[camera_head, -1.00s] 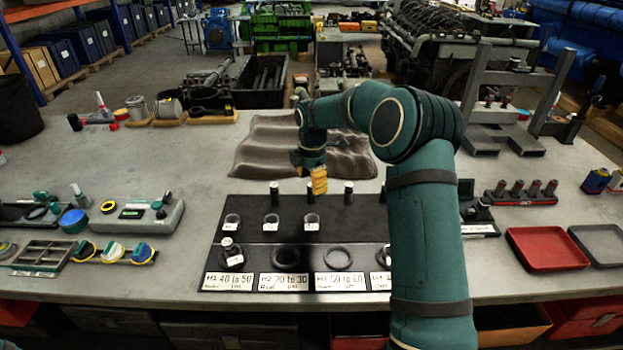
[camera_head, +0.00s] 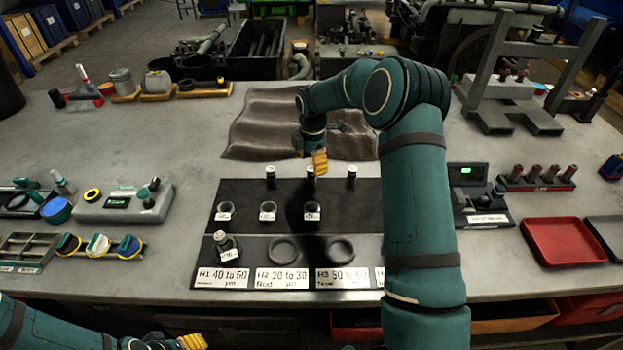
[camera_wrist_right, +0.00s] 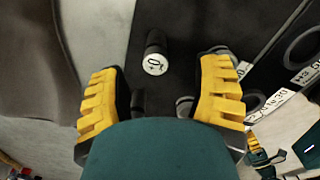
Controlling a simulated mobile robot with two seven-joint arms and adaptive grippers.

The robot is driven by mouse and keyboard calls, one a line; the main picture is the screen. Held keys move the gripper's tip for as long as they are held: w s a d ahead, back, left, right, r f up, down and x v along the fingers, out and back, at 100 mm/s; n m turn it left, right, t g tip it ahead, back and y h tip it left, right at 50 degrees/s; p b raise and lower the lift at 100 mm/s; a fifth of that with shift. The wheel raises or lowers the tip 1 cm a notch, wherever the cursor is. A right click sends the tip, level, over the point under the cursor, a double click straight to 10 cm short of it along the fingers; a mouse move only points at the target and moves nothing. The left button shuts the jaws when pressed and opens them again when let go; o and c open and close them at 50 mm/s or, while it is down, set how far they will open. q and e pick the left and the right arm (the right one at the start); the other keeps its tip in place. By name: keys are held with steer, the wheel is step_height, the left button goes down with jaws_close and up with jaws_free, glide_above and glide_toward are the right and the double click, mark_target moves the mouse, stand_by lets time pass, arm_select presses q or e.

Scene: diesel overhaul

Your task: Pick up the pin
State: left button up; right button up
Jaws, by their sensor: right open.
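Three dark pins with pale tops stand upright in a row along the back of the black mat (camera_head: 236,194): a left pin (camera_head: 270,176), a middle pin (camera_head: 311,172) and a right pin (camera_head: 351,177). My right gripper (camera_head: 319,161) is over the middle pin and partly overlaps it in the head view. In the right wrist view my right gripper (camera_wrist_right: 160,70) is open, its yellow fingers wide apart. A dark pin with a marked white top (camera_wrist_right: 155,62) shows between and just beyond the fingertips, not held. My left gripper (camera_head: 190,342) is low at the left, its jaws unclear.
Tagged rings (camera_head: 268,211) and a tagged knobbed part (camera_head: 222,243) sit on the mat, with larger rings (camera_head: 283,249) in front. A crumpled brown cloth (camera_head: 262,125) lies behind. A red tray (camera_head: 565,243) is at right.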

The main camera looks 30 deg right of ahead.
mark_target(311, 177)
steer(key=shift+w+f, duration=0.15)
steer(key=shift+f, duration=1.45)
steer(key=shift+w+f, duration=0.1)
steer(key=shift+f, duration=1.5)
jaws_close()
